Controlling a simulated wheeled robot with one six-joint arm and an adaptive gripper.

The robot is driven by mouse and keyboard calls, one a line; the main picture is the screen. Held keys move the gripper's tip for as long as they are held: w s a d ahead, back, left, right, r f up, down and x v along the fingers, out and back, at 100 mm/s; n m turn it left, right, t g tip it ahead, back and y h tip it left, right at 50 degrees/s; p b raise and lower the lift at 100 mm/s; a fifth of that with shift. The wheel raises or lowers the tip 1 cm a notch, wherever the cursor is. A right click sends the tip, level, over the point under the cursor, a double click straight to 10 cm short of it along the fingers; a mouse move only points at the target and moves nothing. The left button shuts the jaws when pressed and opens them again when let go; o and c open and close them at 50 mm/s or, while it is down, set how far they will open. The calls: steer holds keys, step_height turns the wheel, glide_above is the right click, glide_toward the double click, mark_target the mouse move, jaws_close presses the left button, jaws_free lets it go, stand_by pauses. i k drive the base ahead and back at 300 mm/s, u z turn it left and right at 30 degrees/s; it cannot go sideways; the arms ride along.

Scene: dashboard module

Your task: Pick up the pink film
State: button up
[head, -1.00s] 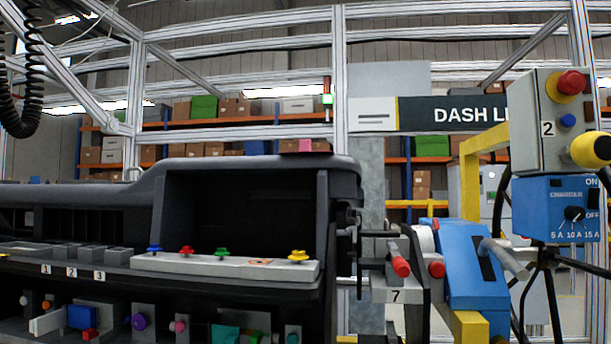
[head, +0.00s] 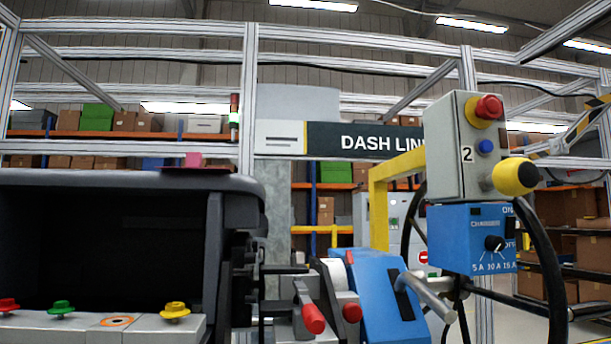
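A small pink piece (head: 193,160) shows on the top edge of the black dashboard module (head: 120,180), near its right end. It is likely the pink film, but it is too small to tell its shape. Only its front shows, above a dark flat patch on the dashboard top. My gripper is not in view.
Below the dashboard's dark opening, a light strip (head: 60,328) carries red, green and yellow knobs. To the right stand a blue device (head: 380,300) with red-tipped levers, a grey control box (head: 462,150) with a red button, and a blue charger (head: 470,240). Aluminium frame posts (head: 248,100) rise behind.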

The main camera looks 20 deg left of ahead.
mark_target(193, 163)
steer(key=z, duration=1.7)
steer(key=k, duration=1.7)
steer(key=u, duration=1.6)
steer(key=i, duration=0.5)
steer(key=u, duration=0.05)
